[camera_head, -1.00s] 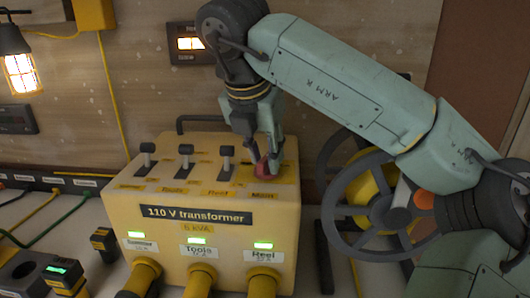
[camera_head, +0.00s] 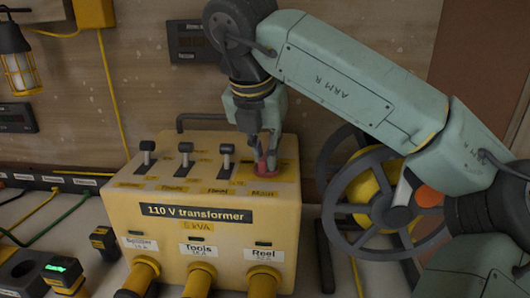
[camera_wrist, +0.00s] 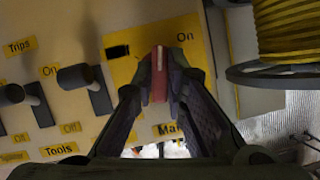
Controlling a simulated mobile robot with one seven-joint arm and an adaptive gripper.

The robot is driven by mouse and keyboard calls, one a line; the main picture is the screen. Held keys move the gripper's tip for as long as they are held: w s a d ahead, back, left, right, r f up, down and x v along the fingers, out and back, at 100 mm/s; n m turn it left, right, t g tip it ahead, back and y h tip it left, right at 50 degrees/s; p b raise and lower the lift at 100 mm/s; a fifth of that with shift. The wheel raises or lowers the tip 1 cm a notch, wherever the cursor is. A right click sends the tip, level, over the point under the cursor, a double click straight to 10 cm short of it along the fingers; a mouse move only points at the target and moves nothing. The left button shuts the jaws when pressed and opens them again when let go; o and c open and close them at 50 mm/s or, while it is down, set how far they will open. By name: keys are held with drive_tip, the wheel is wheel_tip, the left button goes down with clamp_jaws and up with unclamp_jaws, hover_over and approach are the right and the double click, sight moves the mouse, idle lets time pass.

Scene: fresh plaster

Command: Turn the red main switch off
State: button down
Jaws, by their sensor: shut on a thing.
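The yellow 110 V transformer box (camera_head: 125,215) stands on the bench with a row of switches on its top. The red main switch (camera_head: 266,166) is at the right end of that row, by the Main label (camera_head: 264,194). My gripper (camera_head: 262,150) reaches down to it. In the wrist view, the red switch (camera_wrist: 159,75) sits between both fingertips, which are shut on it. Its "On" label (camera_wrist: 185,37) is beyond it, and my fingers partly cover the Main label (camera_wrist: 171,129). The three front indicators, one of them above Reel (camera_head: 262,244), are dark.
Black-handled switches, such as the Reel one (camera_head: 226,158), stand left of the red switch. A dark handle bar (camera_head: 210,118) rises at the box's back. A cable reel (camera_head: 362,195) stands close on the right. The caged wall lamp (camera_head: 20,65) is unlit.

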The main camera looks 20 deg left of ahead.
drive_tip(key=n+y, duration=0.1)
drive_tip(key=n, duration=0.2)
drive_tip(key=n+y, duration=0.1)
drive_tip(key=n, duration=0.2)
drive_tip(key=shift+w+d+g+b, duration=0.1)
drive_tip(key=shift+d+g+b, duration=0.05)
drive_tip(key=shift+g+b, duration=0.2)
drive_tip(key=n, duration=0.2)
drive_tip(key=n+g+y+p, duration=0.1)
drive_tip(key=n, duration=0.2)
drive_tip(key=shift+g+y, duration=0.25)
drive_tip(key=shift+y, duration=0.05)
drive_tip(key=shift+n, duration=0.4)
drive_tip(key=c, duration=1.6)
unclamp_jaws()
drive_tip(key=shift+d, duration=0.1)
drive_tip(key=v, duration=1.2)
